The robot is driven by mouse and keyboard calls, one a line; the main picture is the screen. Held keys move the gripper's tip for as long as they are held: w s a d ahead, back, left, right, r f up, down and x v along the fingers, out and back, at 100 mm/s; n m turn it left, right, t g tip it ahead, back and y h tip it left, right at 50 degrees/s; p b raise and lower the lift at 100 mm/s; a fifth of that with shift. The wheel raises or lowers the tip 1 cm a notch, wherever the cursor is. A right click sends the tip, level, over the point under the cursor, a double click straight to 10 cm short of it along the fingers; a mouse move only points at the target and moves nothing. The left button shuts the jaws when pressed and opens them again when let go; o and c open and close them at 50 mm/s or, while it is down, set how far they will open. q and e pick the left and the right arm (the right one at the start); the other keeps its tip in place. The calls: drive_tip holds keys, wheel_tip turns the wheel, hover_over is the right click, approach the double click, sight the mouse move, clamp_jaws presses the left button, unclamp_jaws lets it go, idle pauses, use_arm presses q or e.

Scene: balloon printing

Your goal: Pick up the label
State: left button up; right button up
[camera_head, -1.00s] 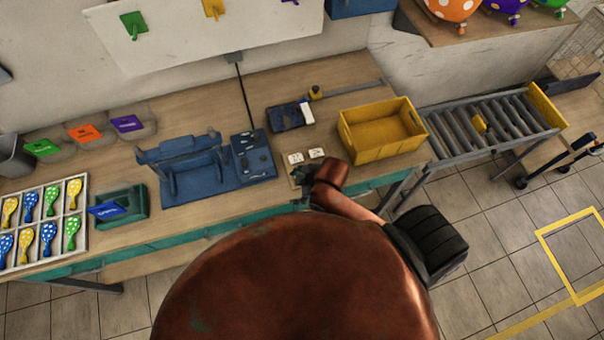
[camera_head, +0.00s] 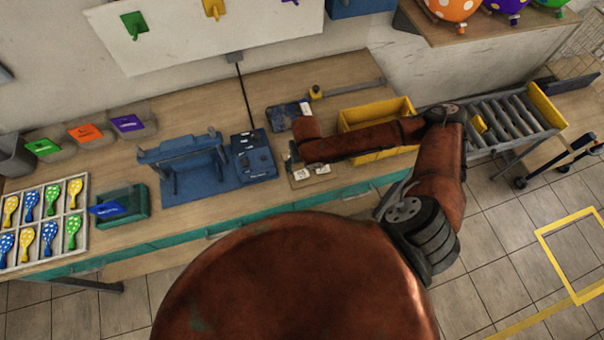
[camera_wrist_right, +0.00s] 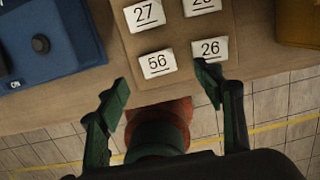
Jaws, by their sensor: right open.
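White number labels lie on a tan board (camera_wrist_right: 185,28) at the bench's front edge. In the right wrist view I read label 27 (camera_wrist_right: 145,13), label 56 (camera_wrist_right: 157,63) and label 26 (camera_wrist_right: 211,49); another label (camera_wrist_right: 200,5) is cut off at the top. My right gripper (camera_wrist_right: 163,85) is open and empty, its two green fingertips just below labels 56 and 26, apart from each other. In the head view my right gripper (camera_head: 292,159) is small and dark at the board's left side; my forearm hides part of the board. My left gripper is not in view.
A blue machine (camera_head: 198,190) with a control box (camera_head: 252,158) stands left of the board. A yellow crate (camera_head: 376,112) is behind my forearm, with a roller conveyor (camera_head: 510,116) to the right. A green box (camera_head: 124,205) and a tray of balloons (camera_head: 49,258) are farther left.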

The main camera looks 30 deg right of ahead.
sight(302, 174)
drive_tip(key=shift+w+a+f+p, duration=0.1)
drive_tip(key=shift+f+p, duration=0.1)
drive_tip(key=shift+f, duration=1.25)
drive_tip(key=shift+w+f+p, duration=0.1)
drive_tip(key=shift+f+p, duration=0.05)
drive_tip(key=shift+f, duration=1.25)
drive_tip(key=shift+f, duration=0.25)
drive_tip(key=c, duration=0.8)
